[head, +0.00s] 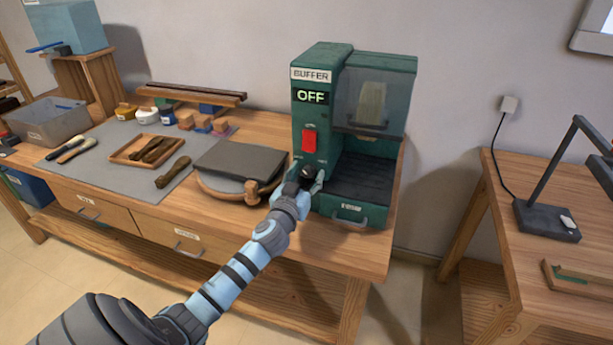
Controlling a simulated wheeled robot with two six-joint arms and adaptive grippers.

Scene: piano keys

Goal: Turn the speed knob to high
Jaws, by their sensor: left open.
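The green buffer machine (318,100) stands at the right end of the wooden workbench. Its display (311,96) reads OFF, and a red switch (309,141) sits below it. The dark speed knob (306,172) is low on the front, partly hidden by my left gripper. My left gripper (306,179) is open, with its fingers at either side of the knob; I cannot tell whether they touch it. The knob's setting cannot be read. My right gripper is not in view.
A dark slab on a round wooden base (240,160) lies just left of the machine. A wooden tray (147,150) with tools is on the grey mat (90,165). A second table (510,250) with a lamp stands at right, across a gap.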

